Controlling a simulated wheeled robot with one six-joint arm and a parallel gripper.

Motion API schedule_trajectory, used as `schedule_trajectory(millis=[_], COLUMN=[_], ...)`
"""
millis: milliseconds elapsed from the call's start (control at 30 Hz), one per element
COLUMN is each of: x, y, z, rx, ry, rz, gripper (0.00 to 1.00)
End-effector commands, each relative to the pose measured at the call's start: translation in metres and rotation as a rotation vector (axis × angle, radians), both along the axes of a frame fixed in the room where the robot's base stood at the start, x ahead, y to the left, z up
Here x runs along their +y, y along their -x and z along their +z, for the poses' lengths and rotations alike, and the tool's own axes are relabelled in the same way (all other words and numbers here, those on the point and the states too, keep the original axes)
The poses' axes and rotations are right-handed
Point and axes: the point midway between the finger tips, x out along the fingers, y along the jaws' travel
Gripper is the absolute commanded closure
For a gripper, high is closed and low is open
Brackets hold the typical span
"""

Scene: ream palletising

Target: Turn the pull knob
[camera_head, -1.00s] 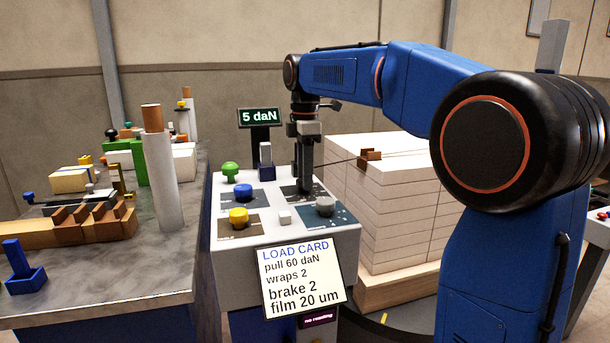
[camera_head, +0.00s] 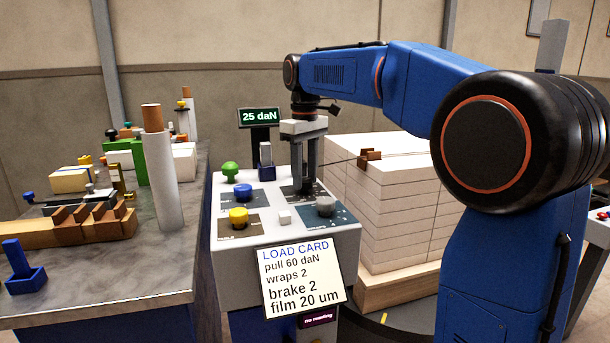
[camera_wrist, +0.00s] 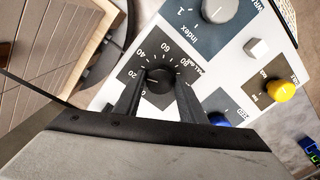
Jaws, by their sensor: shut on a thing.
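The pull knob (camera_wrist: 159,80) is black and round, on a dark dial plate marked 0 to 80 in the wrist view. My gripper (camera_wrist: 160,88) has a finger on each side of it and is shut on it. In the head view my gripper (camera_head: 304,188) points straight down onto the back right of the grey console (camera_head: 285,255), and its fingers mostly hide the knob. The display (camera_head: 260,116) reads 25 daN. The load card (camera_head: 301,277) reads pull 60 daN, wraps 2, brake 2, film 20 um.
Close by on the console are a grey knob (camera_head: 325,206), a blue knob (camera_head: 243,191), a yellow knob (camera_head: 238,216), a green mushroom button (camera_head: 230,172) and a white block (camera_head: 284,217). A stack of white reams (camera_head: 395,215) stands to the right, a cluttered bench (camera_head: 100,275) to the left.

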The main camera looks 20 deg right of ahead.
Motion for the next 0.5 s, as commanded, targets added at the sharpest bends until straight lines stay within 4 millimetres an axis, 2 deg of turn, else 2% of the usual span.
schedule_trajectory(millis=[500], x=[0.0004], y=[-0.0002], z=[0.0007], rx=[-0.002], ry=[0.000], rz=[-0.488], gripper=[0.85])
